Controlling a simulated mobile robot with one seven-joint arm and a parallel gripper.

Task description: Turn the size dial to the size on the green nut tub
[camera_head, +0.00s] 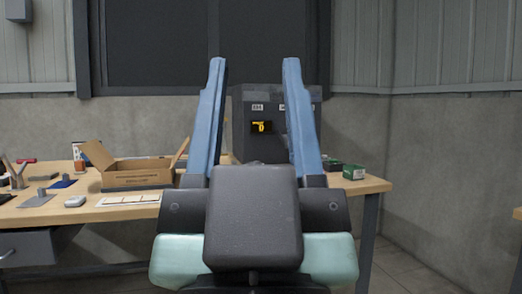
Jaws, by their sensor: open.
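My gripper (254,61) is open and empty, its two blue fingers pointing up in the picture, with its dark body below. Between and behind the fingers stands a dark grey machine (243,140) on the workbench. It has a small screen (262,128) with yellow marks and white labels (257,107) above. I cannot make out a size dial; my right finger and gripper body cover part of the machine's front. A small green container (354,172), perhaps the nut tub, sits right of the machine near the bench's right end. Its writing is too small to read.
The wooden workbench (374,185) runs across the view. Another dark container (332,165) is beside the green one. Floor is clear at right.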

